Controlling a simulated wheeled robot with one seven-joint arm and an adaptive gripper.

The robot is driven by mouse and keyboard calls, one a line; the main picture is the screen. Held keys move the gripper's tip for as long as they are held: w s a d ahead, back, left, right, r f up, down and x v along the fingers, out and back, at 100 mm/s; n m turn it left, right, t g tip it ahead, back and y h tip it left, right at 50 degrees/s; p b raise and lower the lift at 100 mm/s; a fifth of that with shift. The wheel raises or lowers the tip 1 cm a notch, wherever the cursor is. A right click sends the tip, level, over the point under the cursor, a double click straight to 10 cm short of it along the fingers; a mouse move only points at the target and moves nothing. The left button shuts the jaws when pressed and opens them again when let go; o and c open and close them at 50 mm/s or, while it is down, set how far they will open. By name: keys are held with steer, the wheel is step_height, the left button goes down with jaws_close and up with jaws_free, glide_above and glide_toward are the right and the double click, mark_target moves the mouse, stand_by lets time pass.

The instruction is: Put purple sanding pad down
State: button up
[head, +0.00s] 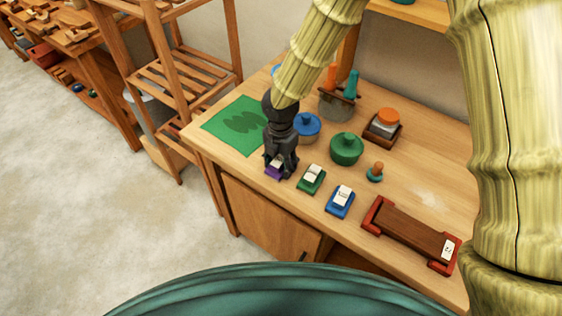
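The purple sanding pad (273,173) is at the front left of the wooden bench top (405,190), partly hidden by my gripper. My gripper (280,168) points down over the pad, with its dark fingers at either side of the pad's pale top. The fingers appear closed around it, though the contact is small in view. The pad is at or very close to the bench surface; I cannot tell whether it touches.
A green pad (311,180) and a blue pad (341,200) stand in a row to the right. A red-ended wooden tray (412,234) lies beyond them. Green and blue lidded pots (346,149) stand behind. A green mat (236,124) lies left.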

mark_target(281, 158)
steer(key=o, duration=0.4)
steer(key=shift+f, duration=0.15)
steer(key=shift+o, duration=0.2)
step_height(281, 158, up, 13)
steer(key=b, duration=0.1)
steer(key=shift+f, duration=0.2)
stand_by(0.4)
